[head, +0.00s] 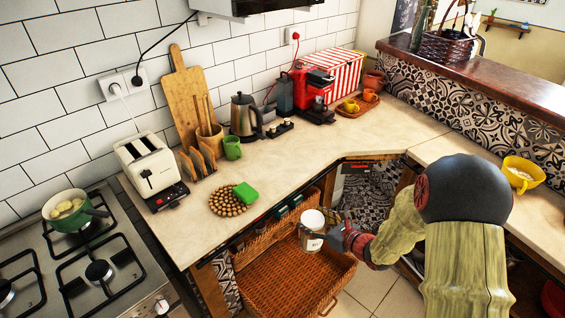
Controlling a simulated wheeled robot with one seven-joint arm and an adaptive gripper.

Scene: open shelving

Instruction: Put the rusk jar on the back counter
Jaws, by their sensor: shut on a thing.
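The rusk jar (312,241), pale with a label on its side, looks upright in the head view. My gripper (329,236) comes from the right and is shut on it. The jar is in front of the counter's front edge, over the wicker basket in this view; its exact height is hard to tell. The gripper hides the jar's right side. The back counter (305,161) runs along the white tiled wall, with a bare stretch in its middle.
A round brown trivet (226,202) with a green sponge (245,193) lies near the counter's front edge. A toaster (150,165), kettle (243,115) and red coffee machine (305,88) stand along the wall. A pulled-out wicker basket (275,268) is below.

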